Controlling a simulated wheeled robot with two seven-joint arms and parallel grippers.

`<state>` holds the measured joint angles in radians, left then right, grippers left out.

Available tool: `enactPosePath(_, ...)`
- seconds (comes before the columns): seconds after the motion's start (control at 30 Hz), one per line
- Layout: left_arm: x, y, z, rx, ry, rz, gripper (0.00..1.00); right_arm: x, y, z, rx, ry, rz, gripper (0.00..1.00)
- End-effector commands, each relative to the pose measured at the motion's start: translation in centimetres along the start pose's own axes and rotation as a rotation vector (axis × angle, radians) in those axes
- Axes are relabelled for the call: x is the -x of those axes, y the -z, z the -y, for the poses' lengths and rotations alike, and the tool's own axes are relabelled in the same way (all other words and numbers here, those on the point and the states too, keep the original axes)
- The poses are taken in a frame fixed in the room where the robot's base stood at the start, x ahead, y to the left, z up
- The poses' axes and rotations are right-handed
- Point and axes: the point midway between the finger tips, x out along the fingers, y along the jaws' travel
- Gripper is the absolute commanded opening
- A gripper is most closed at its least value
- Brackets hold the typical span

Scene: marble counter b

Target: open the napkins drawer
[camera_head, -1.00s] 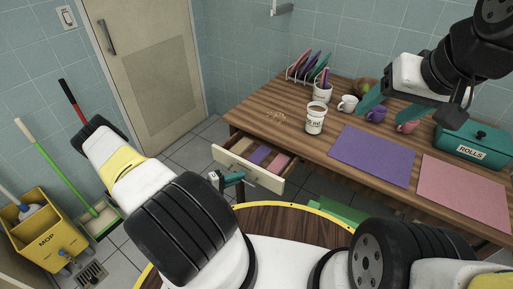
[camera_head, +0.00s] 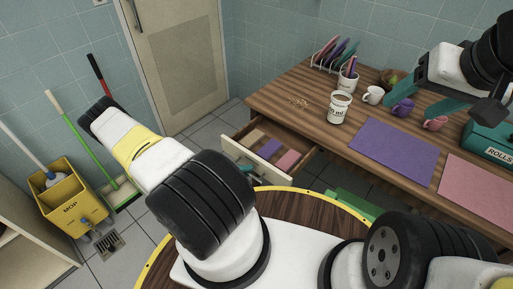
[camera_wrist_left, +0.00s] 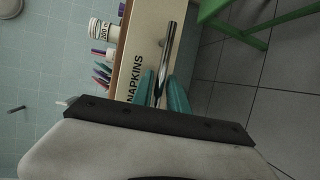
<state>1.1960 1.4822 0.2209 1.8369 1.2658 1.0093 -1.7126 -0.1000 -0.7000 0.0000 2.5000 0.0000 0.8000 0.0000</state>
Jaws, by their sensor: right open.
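The napkins drawer (camera_head: 256,164) is pulled out from the wooden counter, with tan, purple and pink folded stacks inside. In the left wrist view its cream front (camera_wrist_left: 138,55) reads NAPKINS and carries a metal bar handle (camera_wrist_left: 168,45). My left gripper (camera_wrist_left: 162,85) has its teal fingers on both sides of the bar, closed around it. In the head view this gripper is mostly hidden behind my arm and the drawer front. My right gripper (camera_head: 432,92) is open and empty above the right part of the counter.
On the counter (camera_head: 290,92) are a white tub (camera_head: 339,107), mugs (camera_head: 373,95), a purple mat (camera_head: 393,150), a pink mat (camera_head: 480,187) and a teal ROLLS box (camera_head: 492,140). A green stool (camera_wrist_left: 235,30) stands beside the drawer. A mop bucket (camera_head: 70,195) is at left.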

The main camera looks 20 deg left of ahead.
Motion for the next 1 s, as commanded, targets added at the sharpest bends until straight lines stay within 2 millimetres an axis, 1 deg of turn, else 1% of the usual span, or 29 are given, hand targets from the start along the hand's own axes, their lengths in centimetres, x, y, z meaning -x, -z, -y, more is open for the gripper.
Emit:
enactPosePath(0.23, 0.0, 0.0, -0.1, 0.0, -0.001, -0.001, 0.2, 0.0, 0.0, 0.0, 0.0, 0.0, 0.0, 0.65)
enactPosePath(0.33, 0.4, 0.1, -0.1, -0.001, -0.001, -0.002, 0.2, 0.0, 0.0, 0.0, 0.0, 0.0, 0.0, 0.65)
enactPosePath(0.47, 2.2, 0.1, 0.0, -0.002, 0.001, -0.003, 0.2, 0.0, 0.0, 0.0, 0.0, 0.0, 0.0, 0.65)
enactPosePath(0.6, 4.7, 0.1, 0.0, -0.001, 0.0, -0.004, 0.2, 0.0, 0.0, 0.0, 0.0, 0.0, 0.0, 0.65)
enactPosePath(0.7, 6.2, 0.1, 0.0, -0.001, 0.0, -0.003, 0.2, 0.0, 0.0, 0.0, 0.0, 0.0, 0.0, 0.65)
enactPosePath(0.83, 7.4, 0.1, 0.0, -0.001, -0.001, -0.002, 0.2, 0.0, 0.0, 0.0, 0.0, 0.0, 0.0, 0.65)
enactPosePath(1.0, 7.8, 0.0, 0.0, 0.0, 0.0, -0.001, 0.2, 0.0, 0.0, 0.0, 0.0, 0.0, 0.0, 0.65)
